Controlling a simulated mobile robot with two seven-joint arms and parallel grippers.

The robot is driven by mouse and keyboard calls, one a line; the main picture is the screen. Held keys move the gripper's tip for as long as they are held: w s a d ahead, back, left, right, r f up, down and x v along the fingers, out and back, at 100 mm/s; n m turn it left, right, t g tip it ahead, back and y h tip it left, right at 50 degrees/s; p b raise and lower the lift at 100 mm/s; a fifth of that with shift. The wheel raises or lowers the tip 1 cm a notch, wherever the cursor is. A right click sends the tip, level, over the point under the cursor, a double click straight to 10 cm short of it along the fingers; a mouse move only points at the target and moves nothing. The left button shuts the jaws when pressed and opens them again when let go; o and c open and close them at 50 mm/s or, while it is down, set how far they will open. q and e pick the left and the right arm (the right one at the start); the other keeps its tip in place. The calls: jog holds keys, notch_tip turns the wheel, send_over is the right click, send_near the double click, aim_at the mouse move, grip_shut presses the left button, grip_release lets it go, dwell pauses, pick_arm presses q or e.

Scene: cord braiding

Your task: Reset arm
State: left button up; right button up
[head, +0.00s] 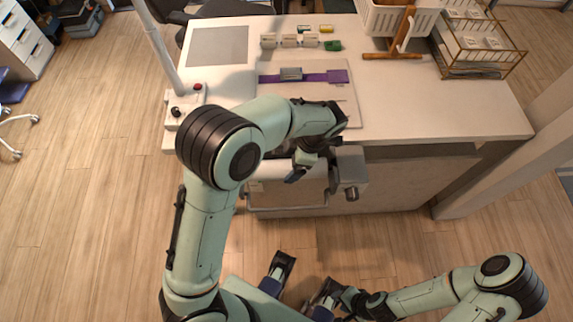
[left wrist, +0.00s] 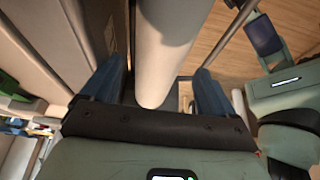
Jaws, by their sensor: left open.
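My left gripper (head: 303,168) is low in front of the table's front edge, over a pale box-like unit (head: 288,190) with a grey end part (head: 352,180). In the left wrist view its blue fingers stand apart, and a pale rounded bar (left wrist: 168,45) runs between them. I cannot tell whether the fingers touch the bar. My left arm reaches up from the bottom and bends over the unit.
A purple strap (head: 318,78) with a grey block (head: 291,74) lies on the table (head: 420,110). Small coloured pieces sit behind it. A wooden stand (head: 401,40), a white basket (head: 382,18) and a wire rack (head: 475,45) stand at the back right. The right front tabletop is clear.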

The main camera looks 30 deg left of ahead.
pick_arm(q)
jog(key=p+v, duration=0.1)
jog(key=v, duration=0.9)
